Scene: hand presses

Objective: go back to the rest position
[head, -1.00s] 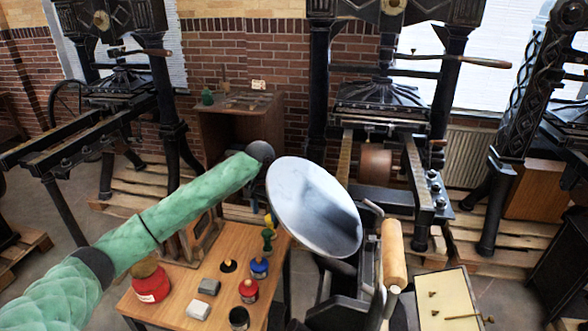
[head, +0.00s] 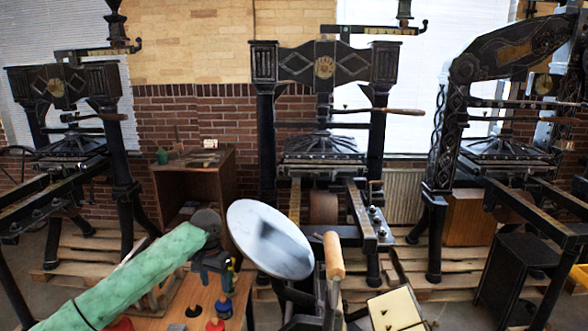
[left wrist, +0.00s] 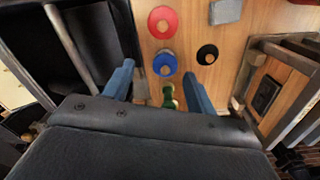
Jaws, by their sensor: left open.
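My left arm comes in from the left, and its gripper (head: 214,263) hangs over the small wooden table, just left of the round pale ink disc (head: 270,240). In the left wrist view its two blue fingers (left wrist: 157,72) stand apart with nothing gripped between them. Below and beyond them are a blue round-topped item (left wrist: 165,64) and a green knobbed item (left wrist: 169,97) on the table. My right gripper is not in view.
The table (head: 178,308) also bears a red item (left wrist: 163,21), a black one (left wrist: 207,54) and a grey block (left wrist: 226,11). The small press with a wooden handle (head: 334,256) stands close right. Large iron presses (head: 325,68) line the back.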

